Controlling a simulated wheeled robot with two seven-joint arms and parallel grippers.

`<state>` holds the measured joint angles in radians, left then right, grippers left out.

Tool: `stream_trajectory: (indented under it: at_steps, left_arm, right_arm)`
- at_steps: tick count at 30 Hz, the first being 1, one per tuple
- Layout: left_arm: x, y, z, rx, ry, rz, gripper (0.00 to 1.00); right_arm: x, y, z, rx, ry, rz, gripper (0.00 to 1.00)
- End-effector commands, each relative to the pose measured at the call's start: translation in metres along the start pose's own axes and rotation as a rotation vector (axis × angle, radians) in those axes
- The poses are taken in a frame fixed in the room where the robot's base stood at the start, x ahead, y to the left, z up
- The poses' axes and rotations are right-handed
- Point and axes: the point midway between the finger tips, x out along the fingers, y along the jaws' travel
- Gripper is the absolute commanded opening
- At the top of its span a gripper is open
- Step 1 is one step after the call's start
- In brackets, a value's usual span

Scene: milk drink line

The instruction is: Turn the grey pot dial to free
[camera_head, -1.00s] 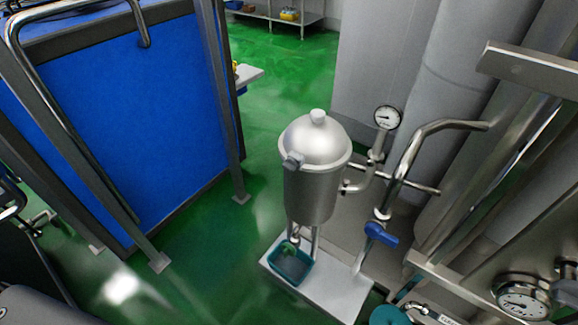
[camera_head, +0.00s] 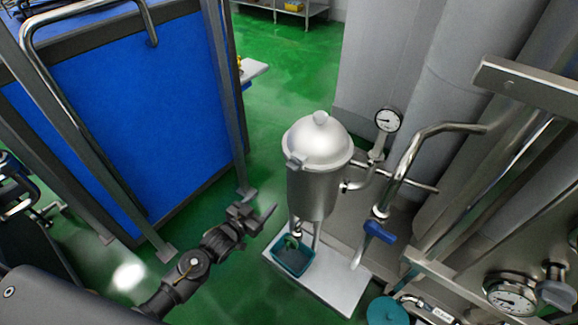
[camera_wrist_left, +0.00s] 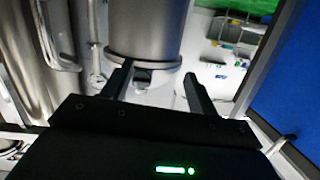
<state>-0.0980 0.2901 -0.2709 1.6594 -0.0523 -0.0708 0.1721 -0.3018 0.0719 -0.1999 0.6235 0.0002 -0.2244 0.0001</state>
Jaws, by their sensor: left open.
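The steel pot (camera_head: 312,192) with a domed lid stands upright on a pale base. The grey dial (camera_head: 296,160) is a small block on the near left of its rim; its setting cannot be read. In the left wrist view, a small grey block (camera_wrist_left: 142,78) at the pot's rim looks like this dial and shows between my fingers in the picture. My left gripper (camera_head: 258,211) is open and empty, left of and lower than the dial, apart from the pot. Its open fingers (camera_wrist_left: 159,72) also show in the left wrist view. My right gripper is out of view.
A teal tub (camera_head: 292,260) sits on the white base (camera_head: 332,283) under the pot. A gauge (camera_head: 388,120), pipes and a blue valve handle (camera_head: 380,231) stand to the right. A blue panel (camera_head: 130,110) in a metal frame stands left. Green floor lies between.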

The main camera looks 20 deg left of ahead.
Motion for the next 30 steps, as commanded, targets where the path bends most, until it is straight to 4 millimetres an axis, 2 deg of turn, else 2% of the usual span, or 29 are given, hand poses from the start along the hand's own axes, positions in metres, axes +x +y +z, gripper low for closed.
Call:
stream_trajectory:
  at_steps: [1,3,6,14,24,30]
  left_arm:
    - [-0.001,0.006,-0.028,-0.008,0.062,0.018,0.59]
    - [-0.003,0.013,-0.054,-0.027,0.124,0.037,0.59]
    - [-0.005,0.017,-0.072,-0.055,0.171,0.053,0.59]
    - [0.004,0.017,-0.073,-0.073,0.172,0.053,0.59]
    - [0.062,0.019,-0.084,-0.073,0.171,0.052,0.59]
    - [0.09,0.021,-0.087,-0.073,0.17,0.053,0.59]
  right_arm:
    - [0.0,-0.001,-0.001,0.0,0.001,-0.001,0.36]
    - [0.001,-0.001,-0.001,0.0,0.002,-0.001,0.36]
    - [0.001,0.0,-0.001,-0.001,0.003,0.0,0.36]
    - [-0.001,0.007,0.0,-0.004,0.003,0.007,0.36]
    - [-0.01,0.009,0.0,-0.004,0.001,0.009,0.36]
    - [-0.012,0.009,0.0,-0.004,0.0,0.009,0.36]
